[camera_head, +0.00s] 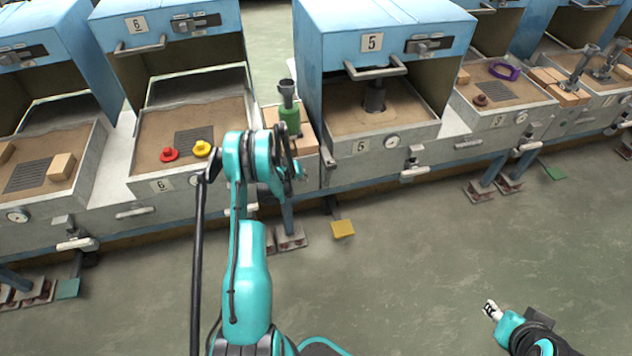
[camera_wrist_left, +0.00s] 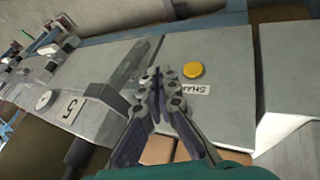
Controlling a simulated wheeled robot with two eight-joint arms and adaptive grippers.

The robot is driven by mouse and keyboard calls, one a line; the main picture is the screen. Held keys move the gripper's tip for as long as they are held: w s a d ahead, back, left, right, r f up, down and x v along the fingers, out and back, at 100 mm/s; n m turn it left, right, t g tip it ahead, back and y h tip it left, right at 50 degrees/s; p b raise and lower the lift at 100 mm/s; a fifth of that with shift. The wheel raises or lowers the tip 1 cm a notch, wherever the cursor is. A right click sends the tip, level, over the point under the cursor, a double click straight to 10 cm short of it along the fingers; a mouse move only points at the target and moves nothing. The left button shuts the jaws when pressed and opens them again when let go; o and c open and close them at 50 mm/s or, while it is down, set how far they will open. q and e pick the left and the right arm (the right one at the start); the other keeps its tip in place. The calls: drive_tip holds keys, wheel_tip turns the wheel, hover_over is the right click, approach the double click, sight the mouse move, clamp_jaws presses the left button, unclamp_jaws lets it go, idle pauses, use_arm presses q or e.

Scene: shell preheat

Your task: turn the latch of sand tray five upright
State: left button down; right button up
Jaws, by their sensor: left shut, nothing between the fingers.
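Sand tray five (camera_head: 342,160), marked with a 5 plate, stands below the blue hood near the middle. Its latch looks to be the dark grey bar (camera_head: 328,163) at the tray front's left end, roughly upright with some tilt. The bar also shows in the left wrist view (camera_wrist_left: 108,105), running diagonally. My left gripper (camera_head: 301,172) is shut and empty, just left of the bar. In the left wrist view its fingertips (camera_wrist_left: 160,76) are beside the bar; I cannot tell whether they touch. My right gripper (camera_head: 489,308) is low at the right, away from the trays; its opening is unclear.
A yellow button (camera_wrist_left: 193,69) with a label is close to my left fingertips. A green-bodied tool (camera_head: 289,118) stands between trays five and six. Tray six (camera_head: 187,183) is at the left; a yellow pedal (camera_head: 342,229) lies below. The floor (camera_head: 430,250) in front is open.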

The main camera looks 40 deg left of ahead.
use_arm(q)
drive_tip(key=b, duration=0.3)
approach(324, 183)
wheel_tip(324, 183, down, 3)
drive_tip(key=a, duration=0.3)
drive_tip(key=w+d+b, duration=0.1)
drive_tip(key=w+d+f+b, duration=0.1)
drive_tip(key=w+d, duration=0.1)
drive_tip(key=shift+f, duration=0.25)
